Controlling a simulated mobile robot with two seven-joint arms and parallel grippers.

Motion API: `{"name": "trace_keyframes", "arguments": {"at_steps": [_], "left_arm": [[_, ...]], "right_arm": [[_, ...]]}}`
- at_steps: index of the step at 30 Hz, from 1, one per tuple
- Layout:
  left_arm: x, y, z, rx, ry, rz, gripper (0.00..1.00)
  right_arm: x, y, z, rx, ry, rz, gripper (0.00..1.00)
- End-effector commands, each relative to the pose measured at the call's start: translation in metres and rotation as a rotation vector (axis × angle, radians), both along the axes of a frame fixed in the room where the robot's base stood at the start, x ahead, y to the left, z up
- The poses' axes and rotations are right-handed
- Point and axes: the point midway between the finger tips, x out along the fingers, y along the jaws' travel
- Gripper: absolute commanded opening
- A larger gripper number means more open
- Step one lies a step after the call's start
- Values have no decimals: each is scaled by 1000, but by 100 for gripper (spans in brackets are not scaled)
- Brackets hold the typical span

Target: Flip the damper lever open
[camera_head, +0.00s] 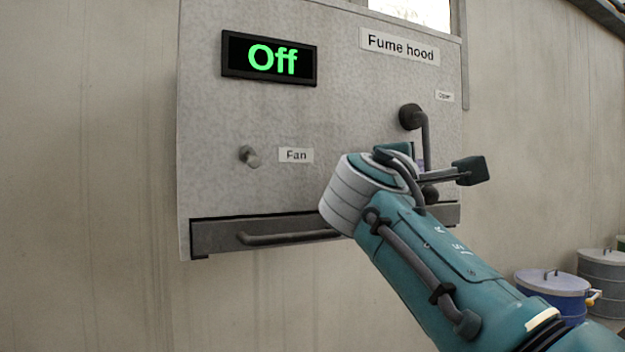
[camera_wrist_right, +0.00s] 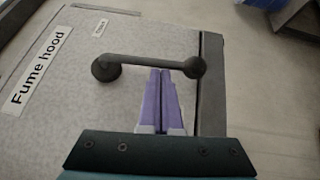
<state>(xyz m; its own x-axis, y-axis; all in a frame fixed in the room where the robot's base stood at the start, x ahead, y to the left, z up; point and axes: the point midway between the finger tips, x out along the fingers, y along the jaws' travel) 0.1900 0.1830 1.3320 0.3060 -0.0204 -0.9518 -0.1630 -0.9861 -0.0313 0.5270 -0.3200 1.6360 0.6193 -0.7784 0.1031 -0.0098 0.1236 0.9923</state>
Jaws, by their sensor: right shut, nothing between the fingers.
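The damper lever (camera_head: 426,140) is a dark bar on the right side of the fume hood's front panel. It hangs down from a round pivot to a rounded knob at its lower end. In the right wrist view the lever (camera_wrist_right: 150,62) runs across the picture, pivot at left and knob at right. My right gripper (camera_wrist_right: 160,72) has its purple fingers shut together with nothing between them. The fingertips are at the bar near the knob; I cannot tell whether they touch. In the head view my right gripper (camera_head: 420,163) is mostly hidden by my arm. My left gripper is not in view.
A small "Open" label (camera_head: 444,96) is right of the pivot. The display (camera_head: 268,58) reads "Off". A fan knob (camera_head: 249,156) and a sash with a handle (camera_head: 288,237) are at left and below. Lidded drums (camera_head: 552,284) stand at lower right.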

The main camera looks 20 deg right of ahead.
Motion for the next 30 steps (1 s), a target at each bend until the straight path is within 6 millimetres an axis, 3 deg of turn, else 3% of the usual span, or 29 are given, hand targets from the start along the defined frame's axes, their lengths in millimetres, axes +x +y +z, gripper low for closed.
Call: {"name": "trace_keyframes", "arguments": {"at_steps": [1,12,24,30], "left_arm": [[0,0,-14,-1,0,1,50],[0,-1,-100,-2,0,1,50],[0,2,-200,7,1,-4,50],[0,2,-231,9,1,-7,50]], "right_arm": [[0,-3,-8,-26,-3,-3,0],[1,-31,-18,-338,-30,-8,0],[3,-58,-10,-716,-57,-9,0],[4,-68,1,-881,-67,-8,0]]}}
